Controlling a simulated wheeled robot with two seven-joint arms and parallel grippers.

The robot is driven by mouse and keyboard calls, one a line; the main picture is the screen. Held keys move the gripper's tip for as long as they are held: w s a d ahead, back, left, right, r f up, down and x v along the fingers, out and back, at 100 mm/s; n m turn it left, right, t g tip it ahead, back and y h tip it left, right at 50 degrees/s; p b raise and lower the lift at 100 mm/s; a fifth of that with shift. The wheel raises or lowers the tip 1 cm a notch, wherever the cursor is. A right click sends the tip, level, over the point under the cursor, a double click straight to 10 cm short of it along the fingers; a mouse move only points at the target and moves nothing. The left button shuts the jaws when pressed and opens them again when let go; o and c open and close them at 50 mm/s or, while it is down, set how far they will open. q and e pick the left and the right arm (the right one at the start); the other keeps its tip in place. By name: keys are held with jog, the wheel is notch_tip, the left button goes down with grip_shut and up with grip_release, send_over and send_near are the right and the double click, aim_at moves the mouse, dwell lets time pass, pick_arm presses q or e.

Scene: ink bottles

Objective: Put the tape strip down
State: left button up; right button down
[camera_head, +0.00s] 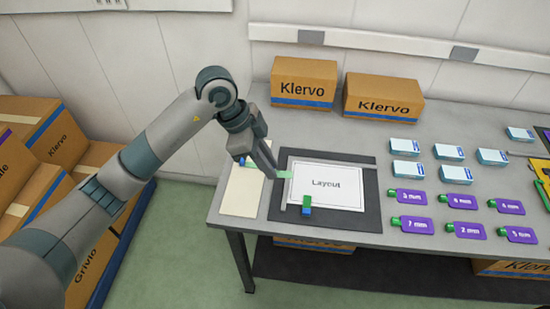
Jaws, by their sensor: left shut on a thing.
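My left gripper (272,173) reaches over the left edge of the dark mat (369,217) and is shut on a small pale green tape strip (284,174). The strip shows at the fingertips, beside the upper left edge of the white sheet marked "Layout" (340,184). I cannot tell whether the strip touches the sheet or mat. A small block, green above and blue below (306,206), sits at the sheet's lower left. My right gripper is out of view.
A cream sheet (242,194) lies left of the mat. Several purple tags (462,202) with green ends and several blue-white boxes (405,146) lie to the right. Two Klervo cartons (303,83) (383,98) stand at the back. Cartons (48,128) are stacked at far left.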

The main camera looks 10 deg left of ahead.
pick_arm(q)
jog(key=s+a+f+n+t, duration=0.1)
jog(key=s+a+f+n, duration=0.1)
jog(key=a, duration=0.2)
jog(key=s+a+f+n+t, duration=0.1)
jog(key=s+a+f+n, duration=0.1)
jog(key=a, duration=0.3)
jog(key=s+a+f+n, duration=0.2)
jog(key=s+a+f, duration=0.1)
jog(key=a, duration=0.1)
jog(key=shift+s+a+f+n+t+y, duration=0.25)
jog(key=shift+s+f+n+t+y, duration=0.05)
jog(key=shift+s+n+t+y, duration=0.1)
